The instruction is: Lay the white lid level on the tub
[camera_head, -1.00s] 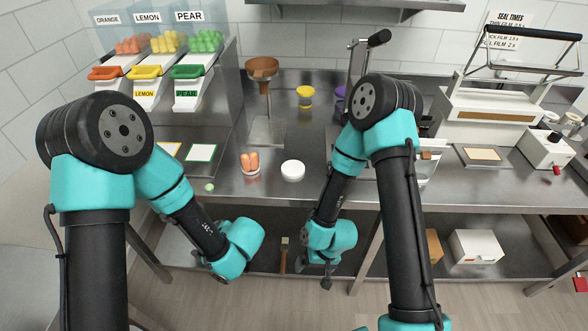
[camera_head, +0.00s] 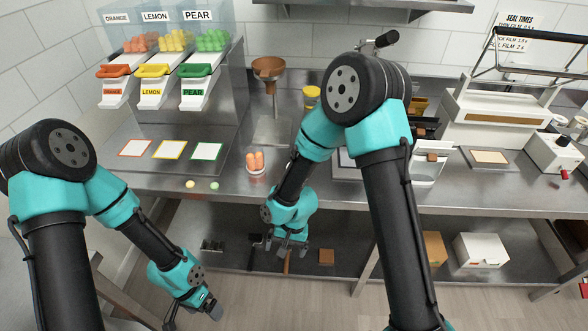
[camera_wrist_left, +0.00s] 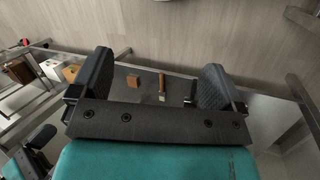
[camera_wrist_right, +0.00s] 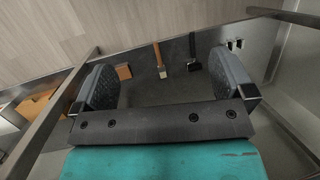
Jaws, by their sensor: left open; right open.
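The tub (camera_head: 256,170) stands on the steel counter, left of my right arm, with orange gummy pieces standing up in it. The white lid is not visible now; my right arm covers the counter to the right of the tub, where it lay earlier. My left gripper (camera_head: 192,311) is open and empty, low in front of the counter at lower left; its spread fingers show in the left wrist view (camera_wrist_left: 156,85). My right gripper (camera_head: 287,251) is open and empty, below the counter's front edge; its spread fingers show in the right wrist view (camera_wrist_right: 163,82).
A brown funnel stand (camera_head: 268,68) and a yellow-topped jar (camera_head: 311,92) stand behind the tub. A yellow gummy (camera_head: 190,184) and a green gummy (camera_head: 214,186) lie near the front edge. A sealing machine (camera_head: 500,110) is at right. A lower shelf (camera_head: 340,255) runs beneath.

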